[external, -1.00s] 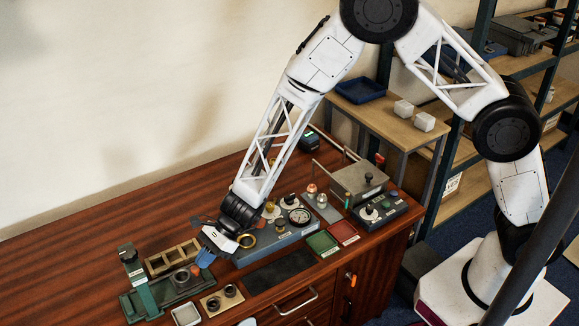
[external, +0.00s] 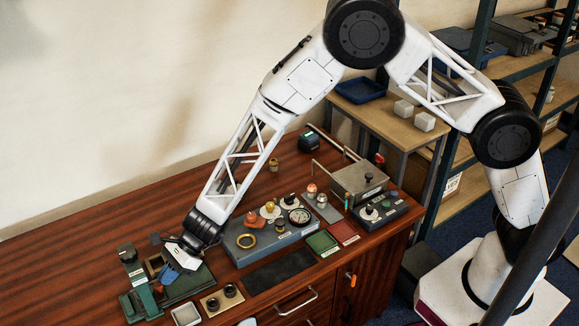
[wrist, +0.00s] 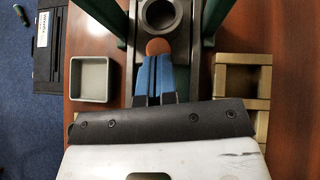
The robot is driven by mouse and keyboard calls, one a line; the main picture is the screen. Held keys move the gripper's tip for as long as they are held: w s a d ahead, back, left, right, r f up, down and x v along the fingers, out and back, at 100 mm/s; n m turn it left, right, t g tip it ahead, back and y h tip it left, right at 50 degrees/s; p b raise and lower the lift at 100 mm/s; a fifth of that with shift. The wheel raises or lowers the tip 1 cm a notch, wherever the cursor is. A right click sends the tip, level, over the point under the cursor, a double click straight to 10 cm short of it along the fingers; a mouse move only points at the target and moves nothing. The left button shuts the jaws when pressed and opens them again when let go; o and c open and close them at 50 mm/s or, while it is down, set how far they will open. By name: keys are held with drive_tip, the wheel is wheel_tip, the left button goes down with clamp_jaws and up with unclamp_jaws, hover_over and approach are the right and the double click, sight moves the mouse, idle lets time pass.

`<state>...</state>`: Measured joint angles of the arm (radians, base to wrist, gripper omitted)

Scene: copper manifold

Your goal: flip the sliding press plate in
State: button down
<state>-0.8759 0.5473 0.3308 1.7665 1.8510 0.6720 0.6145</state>
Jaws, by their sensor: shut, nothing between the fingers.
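The green press (external: 136,284) stands at the left end of the bench, with its dark green base (external: 187,288) reaching right under my gripper. In the wrist view a grey plate (wrist: 146,38) lies between two green posts (wrist: 209,22). A grey ring-shaped part (wrist: 159,15) sits on the plate, with a reddish-orange round knob or disc (wrist: 157,47) at its near end. My gripper (wrist: 154,60) has its blue fingers together and empty, right at the reddish part; I cannot tell whether they touch it. The gripper also shows in the external view (external: 172,272), over the base.
A small grey tray (wrist: 93,78) lies left of my fingers in the wrist view, and a wooden compartment box (wrist: 241,58) lies to the right. In the external view a board with two dark rings (external: 221,299), a black mat (external: 281,271) and a gauge panel (external: 268,240) lie to the right.

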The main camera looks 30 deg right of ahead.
drive_tip(key=shift+a+r, duration=0.1)
drive_tip(key=shift+r, duration=0.05)
drive_tip(key=v, duration=1)
idle(0.8)
